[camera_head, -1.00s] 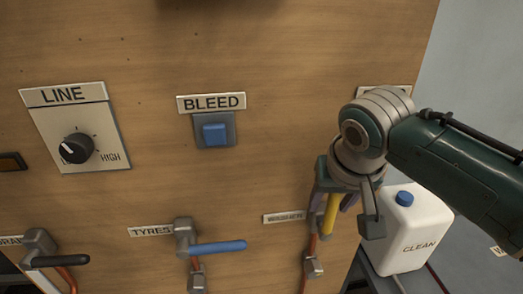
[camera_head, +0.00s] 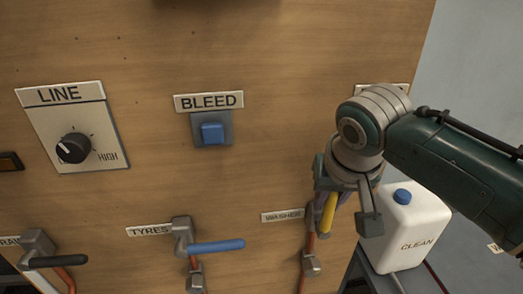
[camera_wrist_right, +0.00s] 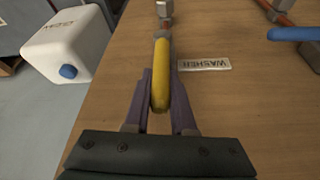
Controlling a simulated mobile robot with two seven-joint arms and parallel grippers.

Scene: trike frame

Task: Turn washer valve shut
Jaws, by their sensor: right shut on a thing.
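The washer valve's yellow lever (camera_head: 328,213) is at the right side of the wooden panel, beside the WASHER label (camera_head: 283,215). It also shows in the right wrist view (camera_wrist_right: 160,75), roughly in line with its pipe. My right gripper (camera_wrist_right: 161,88) has its purple fingers on either side of the lever and is shut on it. In the head view my right gripper (camera_head: 326,204) partly hides the lever and the valve body. My left gripper is not in view.
Left of the washer valve is the TYRES valve with a blue lever (camera_head: 216,247) lying across its pipe. Above are a blue BLEED button (camera_head: 212,133) and a LINE knob (camera_head: 74,148). A white CLEAN canister (camera_head: 405,235) stands right of the panel, close to my right arm.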

